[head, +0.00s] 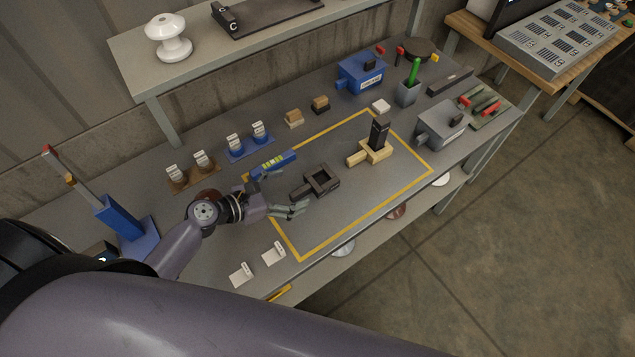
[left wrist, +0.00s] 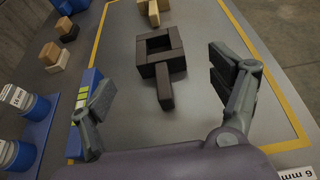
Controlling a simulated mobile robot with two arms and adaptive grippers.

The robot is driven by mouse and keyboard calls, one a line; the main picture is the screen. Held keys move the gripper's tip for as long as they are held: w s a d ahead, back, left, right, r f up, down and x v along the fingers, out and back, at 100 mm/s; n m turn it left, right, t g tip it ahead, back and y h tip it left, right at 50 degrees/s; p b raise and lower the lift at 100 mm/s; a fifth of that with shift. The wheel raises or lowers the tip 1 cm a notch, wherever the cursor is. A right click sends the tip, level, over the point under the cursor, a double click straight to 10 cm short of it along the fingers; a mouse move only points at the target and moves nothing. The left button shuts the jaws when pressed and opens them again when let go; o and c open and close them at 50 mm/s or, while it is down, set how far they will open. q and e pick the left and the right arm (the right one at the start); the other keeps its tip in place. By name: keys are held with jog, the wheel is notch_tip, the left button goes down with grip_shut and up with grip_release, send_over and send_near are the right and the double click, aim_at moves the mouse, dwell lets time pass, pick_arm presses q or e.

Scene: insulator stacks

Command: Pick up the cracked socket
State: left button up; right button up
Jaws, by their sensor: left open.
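A dark brown square socket (head: 321,178) with an open middle and a short bar handle lies on the bench inside a yellow outline. In the left wrist view the socket (left wrist: 160,67) is ahead of my fingers, its handle pointing back between them. No crack can be made out. A pale yellow socket (head: 376,151) with a handle stands farther right, a dark block upright in it. Its near part shows at the top of the left wrist view (left wrist: 152,14). My left gripper (head: 284,192) is open and empty, just left of the dark socket's handle. My right gripper is not in view.
A blue meter-like bar (head: 273,164) lies close beside the left gripper's far finger. Labelled blue jars (head: 247,138), small blocks (head: 294,119) and a blue box (head: 361,73) stand behind. White label cards (head: 273,253) lie at the front. The outlined area in front is clear.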

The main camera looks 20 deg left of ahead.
aim_at(327, 176)
pick_arm(q)
jog(key=x, duration=0.3)
jog(key=shift+w+f+b, duration=0.2)
jog(key=shift+w+b, duration=0.1)
jog(key=shift+w+d+f, duration=0.15)
jog(key=shift+w+d, duration=0.15)
jog(key=shift+w+d+f, duration=0.1)
jog(key=shift+w+d, duration=0.1)
jog(key=b+x, duration=0.2)
jog(key=x, duration=0.3)
jog(key=shift+a+f, duration=0.1)
jog(key=shift+w, duration=0.1)
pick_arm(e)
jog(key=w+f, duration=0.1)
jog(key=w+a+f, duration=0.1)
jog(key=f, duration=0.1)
pick_arm(q)
jog(key=shift+c, duration=0.3)
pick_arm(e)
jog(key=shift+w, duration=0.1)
